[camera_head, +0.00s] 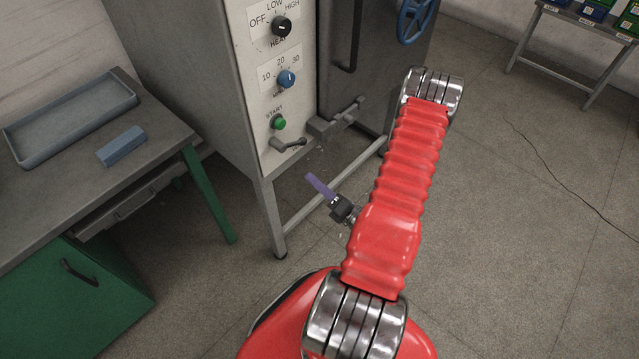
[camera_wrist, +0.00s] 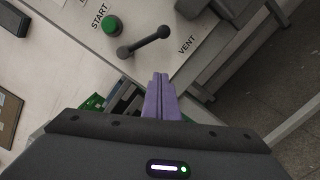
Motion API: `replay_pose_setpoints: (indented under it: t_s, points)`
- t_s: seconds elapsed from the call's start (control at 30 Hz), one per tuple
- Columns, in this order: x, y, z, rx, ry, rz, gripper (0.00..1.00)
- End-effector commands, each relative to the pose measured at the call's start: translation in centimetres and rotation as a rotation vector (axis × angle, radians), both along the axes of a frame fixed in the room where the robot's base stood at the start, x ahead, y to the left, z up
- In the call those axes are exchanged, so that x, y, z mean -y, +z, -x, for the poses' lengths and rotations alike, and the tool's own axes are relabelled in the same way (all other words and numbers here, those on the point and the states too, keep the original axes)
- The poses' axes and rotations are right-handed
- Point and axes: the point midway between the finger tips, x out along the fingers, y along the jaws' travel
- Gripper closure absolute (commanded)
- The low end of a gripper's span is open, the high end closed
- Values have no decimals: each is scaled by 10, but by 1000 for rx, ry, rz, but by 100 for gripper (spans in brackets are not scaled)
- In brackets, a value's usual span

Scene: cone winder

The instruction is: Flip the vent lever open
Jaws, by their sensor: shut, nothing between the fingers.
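The vent lever (camera_head: 288,144) is a short dark grey bar with rounded ends, low on the pale control panel under the green START button. In the wrist view the lever (camera_wrist: 144,41) lies just beyond my fingertips, slanted, beside the printed word VENT. My gripper (camera_head: 310,177) has purple fingers and is in front of the panel, lower right of the lever in the head view. In the wrist view the gripper (camera_wrist: 160,77) is shut and empty. A gap shows between the fingertips and the lever; they do not appear to touch.
The green START button (camera_wrist: 113,25) is close to the lever. A grey latch bar (camera_head: 338,118) sticks out right of the panel. A blue knob (camera_head: 286,79) and black knob (camera_head: 281,26) are higher up. A workbench with a blue-grey tray (camera_head: 70,128) is at left.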

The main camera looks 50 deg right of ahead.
Motion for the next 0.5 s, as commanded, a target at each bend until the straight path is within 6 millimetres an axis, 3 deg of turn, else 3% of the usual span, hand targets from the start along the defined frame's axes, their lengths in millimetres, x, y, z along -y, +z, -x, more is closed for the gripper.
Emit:
replay_pose_setpoints:
  t_s: [0.5]
  points:
    - [1,2,-53,0,4,2,100]
